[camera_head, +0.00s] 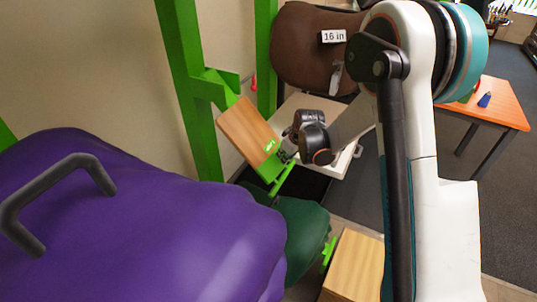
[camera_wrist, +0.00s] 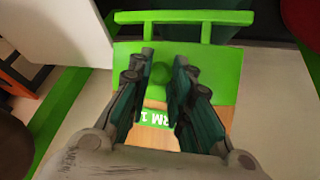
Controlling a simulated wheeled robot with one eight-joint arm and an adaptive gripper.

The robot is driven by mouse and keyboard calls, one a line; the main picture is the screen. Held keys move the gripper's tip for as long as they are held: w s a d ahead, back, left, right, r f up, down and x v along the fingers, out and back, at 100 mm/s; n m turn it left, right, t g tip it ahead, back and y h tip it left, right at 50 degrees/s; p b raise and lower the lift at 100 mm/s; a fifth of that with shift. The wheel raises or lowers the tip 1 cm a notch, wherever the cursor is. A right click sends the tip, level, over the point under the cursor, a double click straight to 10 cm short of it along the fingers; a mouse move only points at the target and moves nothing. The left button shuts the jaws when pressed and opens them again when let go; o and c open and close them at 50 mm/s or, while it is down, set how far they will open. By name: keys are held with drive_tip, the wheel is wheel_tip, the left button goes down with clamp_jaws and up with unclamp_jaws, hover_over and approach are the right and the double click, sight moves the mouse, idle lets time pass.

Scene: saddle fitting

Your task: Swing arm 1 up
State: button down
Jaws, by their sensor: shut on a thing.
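Arm 1 is a wooden board (camera_head: 249,131) with a green end plate, joined by a green bracket to a green upright (camera_head: 190,80). It sits tilted, its outer end lower and to the right. In the wrist view its green end plate (camera_wrist: 205,88) fills the middle, with a green crossbar at its edge and a partly hidden white "ARM 1" label. My gripper (camera_wrist: 163,62) is at this outer end, its two dark fingers on either side of a green knob (camera_wrist: 160,74). It is shut on the knob. In the head view the fingertips are small and partly hidden.
A brown saddle (camera_head: 308,50) tagged "16 in" hangs behind my arm. A purple covered form with a dark handle (camera_head: 85,165) fills the lower left. A dark green saddle (camera_head: 303,232) and a wooden block (camera_head: 352,262) are below arm 1. An orange table (camera_head: 492,105) stands right.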

drive_tip(key=s+d+r+g+h+p, duration=0.1)
drive_tip(key=r+p, duration=0.3)
drive_tip(key=r, duration=0.6)
drive_tip(key=s+d+r+n+g+h+p, duration=0.1)
drive_tip(key=r+h+p, duration=0.3)
drive_tip(key=r, duration=0.7)
drive_tip(key=s+d+r+g+h+p, duration=0.1)
drive_tip(key=r+p, duration=0.4)
drive_tip(key=r, duration=0.5)
drive_tip(key=shift+s+d+r+n+g+h, duration=0.2)
drive_tip(key=shift+d+r+n+g+h, duration=0.15)
drive_tip(key=shift+d+g+h, duration=0.65)
drive_tip(key=c, duration=1.7)
unclamp_jaws()
drive_tip(key=shift+w, duration=0.1)
drive_tip(key=shift+r, duration=0.1)
drive_tip(key=v, duration=1.2)
